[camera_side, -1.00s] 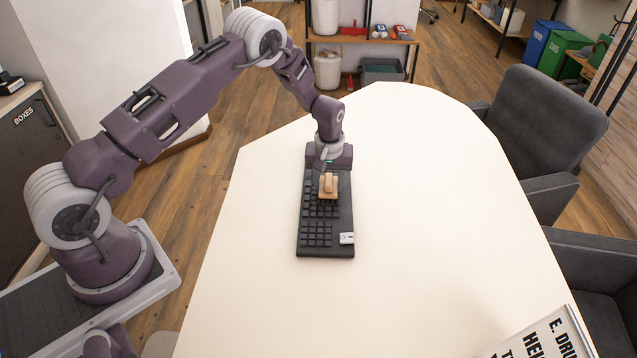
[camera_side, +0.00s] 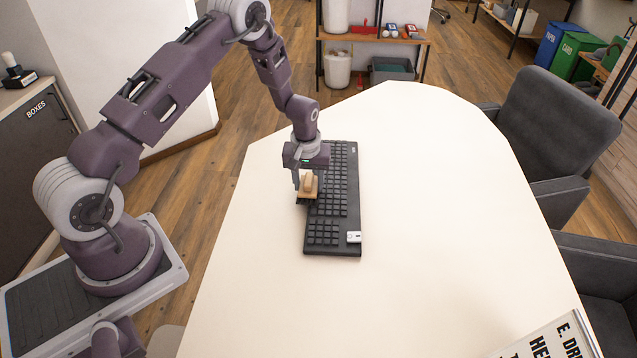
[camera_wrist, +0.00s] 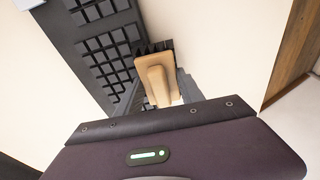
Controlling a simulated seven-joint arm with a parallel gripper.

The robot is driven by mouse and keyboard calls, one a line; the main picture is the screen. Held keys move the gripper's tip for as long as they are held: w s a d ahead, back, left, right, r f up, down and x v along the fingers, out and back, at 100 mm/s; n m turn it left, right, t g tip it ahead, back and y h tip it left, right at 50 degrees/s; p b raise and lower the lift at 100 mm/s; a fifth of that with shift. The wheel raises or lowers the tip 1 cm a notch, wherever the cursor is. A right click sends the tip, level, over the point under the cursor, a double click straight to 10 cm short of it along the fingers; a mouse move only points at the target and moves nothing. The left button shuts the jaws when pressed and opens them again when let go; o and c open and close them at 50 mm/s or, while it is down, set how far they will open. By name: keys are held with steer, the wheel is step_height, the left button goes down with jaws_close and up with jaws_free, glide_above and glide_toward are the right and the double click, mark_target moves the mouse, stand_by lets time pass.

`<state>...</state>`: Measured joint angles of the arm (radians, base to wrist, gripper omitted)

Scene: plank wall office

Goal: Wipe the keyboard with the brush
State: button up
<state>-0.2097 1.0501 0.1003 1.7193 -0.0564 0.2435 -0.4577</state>
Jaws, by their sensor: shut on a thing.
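The black keyboard (camera_side: 347,180) lies lengthwise on the white table, and part of it shows in the wrist view (camera_wrist: 85,45). The brush has a tan wooden back and handle (camera_side: 308,184) with dark bristles. My gripper (camera_side: 306,176) is shut on the brush handle and holds it at the keyboard's left long edge. In the wrist view the brush (camera_wrist: 158,80) is between my fingers, its dark bristles beside the keys. I cannot tell whether the bristles touch the keyboard. A small white and grey item (camera_side: 354,237) sits on the keyboard's near right corner.
The white table (camera_side: 430,200) is clear to the right of the keyboard. A sign with black letters (camera_side: 550,340) is at the near right corner. Dark chairs (camera_side: 560,110) stand along the right side. A shelf (camera_side: 375,38) stands beyond the far end.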

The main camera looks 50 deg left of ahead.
mark_target(338, 193)
steer(key=shift+w+d, duration=2.8)
step_height(338, 193, up, 8)
steer(key=shift+a+r, duration=0.1)
